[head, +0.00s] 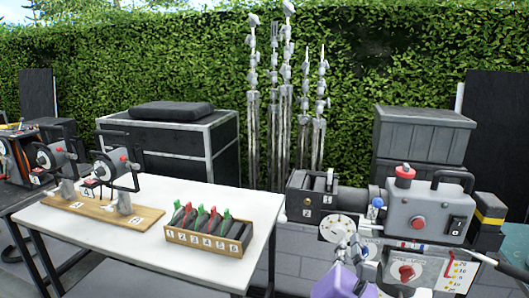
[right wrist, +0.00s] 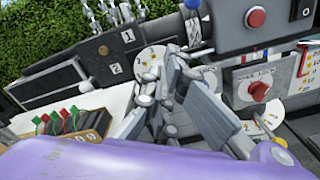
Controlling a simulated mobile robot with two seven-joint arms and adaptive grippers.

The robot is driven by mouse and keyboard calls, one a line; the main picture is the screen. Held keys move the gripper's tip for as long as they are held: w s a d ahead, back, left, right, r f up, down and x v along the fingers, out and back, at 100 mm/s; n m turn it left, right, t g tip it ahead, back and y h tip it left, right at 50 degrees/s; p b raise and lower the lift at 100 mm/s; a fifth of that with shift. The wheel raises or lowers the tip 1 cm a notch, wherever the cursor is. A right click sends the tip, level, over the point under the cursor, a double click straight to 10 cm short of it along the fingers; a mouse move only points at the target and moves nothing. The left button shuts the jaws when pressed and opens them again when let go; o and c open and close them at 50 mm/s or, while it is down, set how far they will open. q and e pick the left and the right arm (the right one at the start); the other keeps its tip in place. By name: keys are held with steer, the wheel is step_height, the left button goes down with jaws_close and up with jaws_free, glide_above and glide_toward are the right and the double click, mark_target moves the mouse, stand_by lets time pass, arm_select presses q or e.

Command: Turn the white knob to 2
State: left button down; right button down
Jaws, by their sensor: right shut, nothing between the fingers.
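The camera-like grey machine (head: 415,208) stands at the right of the head view. A white round dial (head: 337,228) with small marks sits low on its left part; it also shows in the right wrist view (right wrist: 150,60), partly hidden by my fingers. Labels 1 and 2 are on the dark box (right wrist: 108,58) to its left. I cannot tell for sure that this dial is the white knob. My right gripper (right wrist: 172,92) is shut and empty, in front of the dial and overlapping its lower right part; contact cannot be told. It shows below the dial in the head view (head: 360,258). My left gripper is out of view.
Red knobs sit on the machine's front, one on a lower panel (head: 406,272). A white table (head: 110,242) at the left holds a wooden box (head: 208,240) of red and green clamps and a board with crank devices. Metal stands and a hedge are behind.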

mark_target(338, 232)
steer(key=x, duration=0.6)
steer(key=shift+w+d, duration=0.1)
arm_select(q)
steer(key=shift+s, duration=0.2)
arm_select(e)
steer(key=shift+r, duration=0.2)
steer(key=shift+r, duration=0.15)
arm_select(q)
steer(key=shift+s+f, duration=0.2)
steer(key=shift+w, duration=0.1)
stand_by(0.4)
